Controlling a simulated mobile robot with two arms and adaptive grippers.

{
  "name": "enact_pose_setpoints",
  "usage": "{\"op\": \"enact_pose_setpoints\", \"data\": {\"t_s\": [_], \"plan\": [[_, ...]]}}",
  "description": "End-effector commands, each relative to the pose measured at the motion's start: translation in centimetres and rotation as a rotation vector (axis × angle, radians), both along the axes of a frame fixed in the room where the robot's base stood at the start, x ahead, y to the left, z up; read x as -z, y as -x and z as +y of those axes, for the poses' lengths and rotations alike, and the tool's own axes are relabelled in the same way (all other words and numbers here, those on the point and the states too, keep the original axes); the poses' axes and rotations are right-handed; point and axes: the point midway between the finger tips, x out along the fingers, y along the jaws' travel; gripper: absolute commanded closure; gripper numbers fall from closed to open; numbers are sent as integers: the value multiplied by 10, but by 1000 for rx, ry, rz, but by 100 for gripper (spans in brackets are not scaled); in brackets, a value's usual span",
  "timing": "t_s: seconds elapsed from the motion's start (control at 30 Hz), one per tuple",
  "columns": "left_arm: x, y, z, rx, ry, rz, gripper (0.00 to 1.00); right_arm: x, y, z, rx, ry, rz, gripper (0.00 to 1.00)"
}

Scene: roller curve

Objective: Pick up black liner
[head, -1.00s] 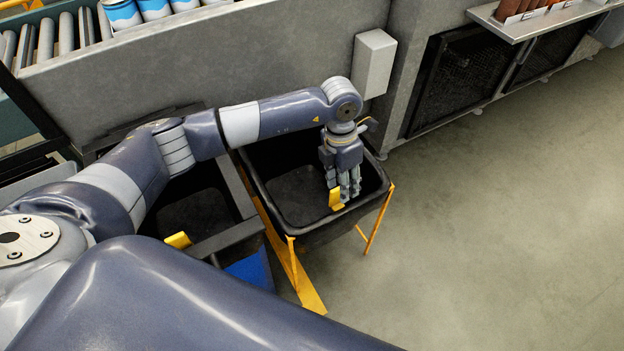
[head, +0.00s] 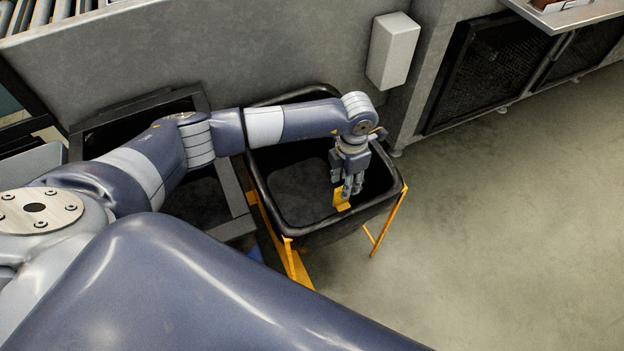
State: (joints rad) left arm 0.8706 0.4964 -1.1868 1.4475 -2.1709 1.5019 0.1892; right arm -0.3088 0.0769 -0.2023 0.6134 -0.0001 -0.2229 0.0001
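The black liner (head: 268,200) is an open, deep tub with a rounded rim. It sits in a yellow-legged stand (head: 388,226) at the middle of the head view. My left arm reaches over its far side. My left gripper (head: 348,190) points down over the tub's right part, inside the rim outline. A small yellow piece (head: 341,202) shows just below its fingers, against the inner wall. The fingers look close together, but whether they hold the yellow piece or the liner cannot be told. My arm hides part of the far rim. My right gripper is not in view.
A second dark bin (head: 190,207) stands left of the liner, partly under my arm. A grey counter wall (head: 240,50) with a light grey box (head: 393,50) runs behind. Rollers (head: 42,14) lie at the top left. The floor (head: 490,240) to the right is clear.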

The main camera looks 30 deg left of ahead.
Motion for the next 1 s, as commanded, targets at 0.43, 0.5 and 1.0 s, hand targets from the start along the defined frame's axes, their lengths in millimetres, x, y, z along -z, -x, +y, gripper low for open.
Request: {"op": "enact_pose_setpoints", "data": {"t_s": [0.43,0.5,1.0], "plan": [[47,0,4,1,-1,1,65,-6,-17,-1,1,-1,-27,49],[46,0,4,1,-1,1,65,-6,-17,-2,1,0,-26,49],[46,0,4,0,-1,1,100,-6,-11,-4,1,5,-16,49]]}}
